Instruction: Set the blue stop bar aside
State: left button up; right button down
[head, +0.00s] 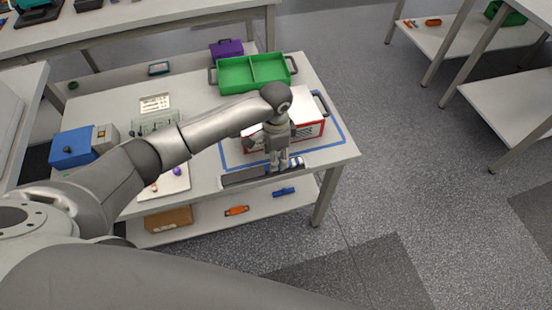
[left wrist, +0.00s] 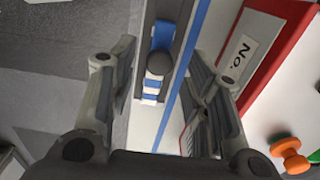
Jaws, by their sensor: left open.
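A blue bar with white stripes and a dark round knob lies on a dark grey rail (head: 240,178) at the table's front edge; I take it as the blue stop bar (left wrist: 162,36). In the head view my gripper mostly covers it. My left gripper (head: 279,170) points down over the rail. In the left wrist view its open fingers (left wrist: 165,95) stand apart on either side of the bar and its knob, with nothing held. I cannot tell how far the fingertips are above the bar. My right gripper is not in view.
A red and white case (head: 313,131) stands just behind the rail, inside a blue outline on the table. A green tray (head: 233,75) is at the back. A blue and grey device (head: 72,147) stands at the left. The lower shelf holds an orange piece (head: 236,211) and a blue piece (head: 283,192).

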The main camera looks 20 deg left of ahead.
pick_arm(q)
jog(key=shift+f, duration=1.5)
jog(key=shift+c, duration=0.2)
grip_shut()
